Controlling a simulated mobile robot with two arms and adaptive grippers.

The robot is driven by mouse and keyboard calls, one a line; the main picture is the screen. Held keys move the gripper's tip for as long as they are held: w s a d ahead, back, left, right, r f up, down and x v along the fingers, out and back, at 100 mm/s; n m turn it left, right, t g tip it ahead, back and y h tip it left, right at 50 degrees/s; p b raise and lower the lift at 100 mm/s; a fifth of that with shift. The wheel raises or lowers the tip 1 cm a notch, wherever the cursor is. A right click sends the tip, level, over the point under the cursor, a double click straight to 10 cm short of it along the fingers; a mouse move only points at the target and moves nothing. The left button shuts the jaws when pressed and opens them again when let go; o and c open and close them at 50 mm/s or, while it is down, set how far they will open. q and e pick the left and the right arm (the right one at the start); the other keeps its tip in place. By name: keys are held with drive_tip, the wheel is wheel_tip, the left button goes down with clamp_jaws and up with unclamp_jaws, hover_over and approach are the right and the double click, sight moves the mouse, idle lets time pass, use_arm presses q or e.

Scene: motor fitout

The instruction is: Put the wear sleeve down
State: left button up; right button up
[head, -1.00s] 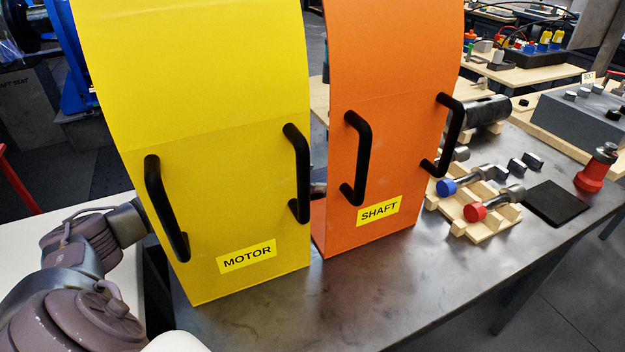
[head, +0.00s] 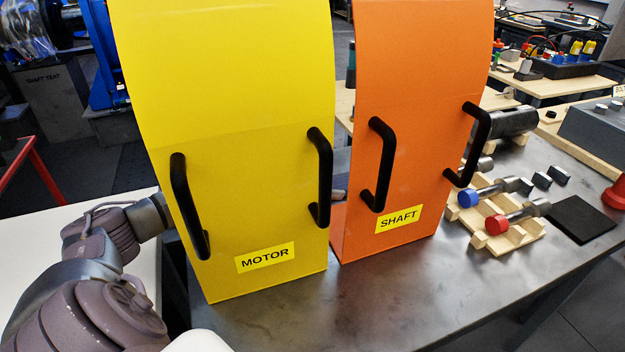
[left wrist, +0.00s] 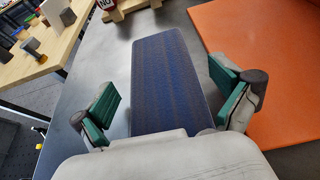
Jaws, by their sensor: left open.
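My left arm reaches in from the left in the head view and passes behind the yellow MOTOR guard (head: 235,190), which hides its gripper. In the left wrist view my left gripper (left wrist: 164,98) is open, with its green pads wide apart and nothing held between them. Beyond and between the fingers a dark blue rectangular mat (left wrist: 172,75) lies on the grey bench top. I cannot pick out the wear sleeve for certain in either view. My right gripper is in neither view.
An orange SHAFT guard (head: 410,150) stands right of the yellow one. Shafts with blue (head: 468,198) and red (head: 496,224) ends lie on a wooden rack (head: 520,236). A black pad (head: 582,220) lies beside it. The bench front (head: 400,300) is bare.

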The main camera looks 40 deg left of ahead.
use_arm(q)
drive_tip(key=v, duration=0.9)
drive_tip(key=shift+s+a+p, duration=0.1)
drive_tip(key=shift+s+p, duration=0.15)
drive_tip(key=shift+p, duration=0.05)
drive_tip(key=shift+v, duration=0.8)
drive_tip(key=shift+s+a+p, duration=0.1)
drive_tip(key=shift+s+p, duration=0.05)
drive_tip(key=shift+p, duration=0.15)
